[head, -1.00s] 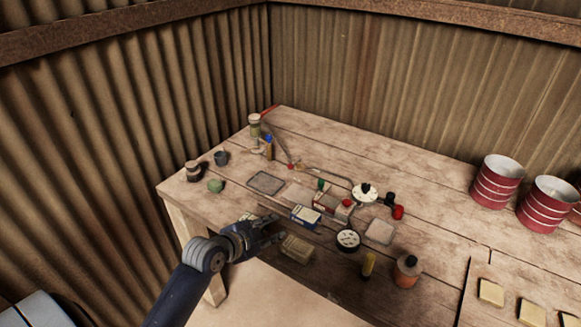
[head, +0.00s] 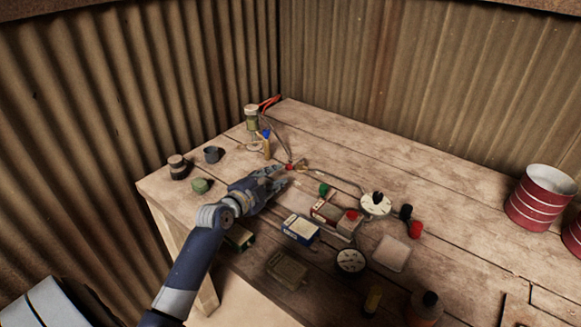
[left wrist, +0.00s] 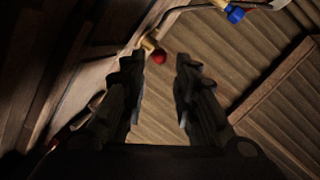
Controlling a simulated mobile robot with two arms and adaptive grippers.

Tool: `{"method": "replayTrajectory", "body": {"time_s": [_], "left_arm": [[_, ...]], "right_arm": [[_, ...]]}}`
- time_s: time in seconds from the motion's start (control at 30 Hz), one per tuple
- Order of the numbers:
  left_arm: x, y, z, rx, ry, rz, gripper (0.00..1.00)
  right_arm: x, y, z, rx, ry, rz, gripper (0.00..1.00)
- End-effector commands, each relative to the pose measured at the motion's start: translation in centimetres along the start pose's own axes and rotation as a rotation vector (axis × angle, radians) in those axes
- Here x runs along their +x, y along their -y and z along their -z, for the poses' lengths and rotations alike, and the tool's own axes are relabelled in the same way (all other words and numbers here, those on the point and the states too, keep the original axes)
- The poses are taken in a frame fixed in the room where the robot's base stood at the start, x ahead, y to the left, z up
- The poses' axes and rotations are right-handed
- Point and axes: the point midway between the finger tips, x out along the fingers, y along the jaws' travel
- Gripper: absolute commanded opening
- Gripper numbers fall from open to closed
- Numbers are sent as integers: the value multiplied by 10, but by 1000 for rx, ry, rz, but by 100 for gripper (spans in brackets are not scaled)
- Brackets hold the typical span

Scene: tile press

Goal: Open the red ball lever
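The red ball lever (head: 290,167) shows as a small red ball by a brass fitting on the thin metal pipe, on the far left part of the table. In the left wrist view the red ball (left wrist: 159,58) shows between the tips of my two fingers, with the brass fitting (left wrist: 148,42) just above it. My left gripper (head: 281,177) is open, and its fingertips are close to the ball. I cannot tell whether they touch it. My right gripper is not in view.
A blue-handled part (head: 266,134) and a jar (head: 251,117) stand beyond the lever. A white round gauge (head: 375,204), a green knob (head: 324,189) and a blue-white box (head: 299,229) lie to the right. The table's back is clear.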

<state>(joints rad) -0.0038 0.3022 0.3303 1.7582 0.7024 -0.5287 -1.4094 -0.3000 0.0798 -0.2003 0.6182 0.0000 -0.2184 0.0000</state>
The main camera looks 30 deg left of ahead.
Motion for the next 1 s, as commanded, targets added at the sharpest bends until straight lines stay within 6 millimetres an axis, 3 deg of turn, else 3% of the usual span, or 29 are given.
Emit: {"method": "replayTrajectory", "body": {"time_s": [0.3,0.5,0.97,1.0], "left_arm": [[56,1,1,-4,-1,0,27],[78,0,1,-2,-1,-1,27],[88,0,1,0,0,-2,27],[88,0,1,0,0,-2,20]], "right_arm": [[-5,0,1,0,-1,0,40],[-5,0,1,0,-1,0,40],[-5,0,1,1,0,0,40],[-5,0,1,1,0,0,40]]}}
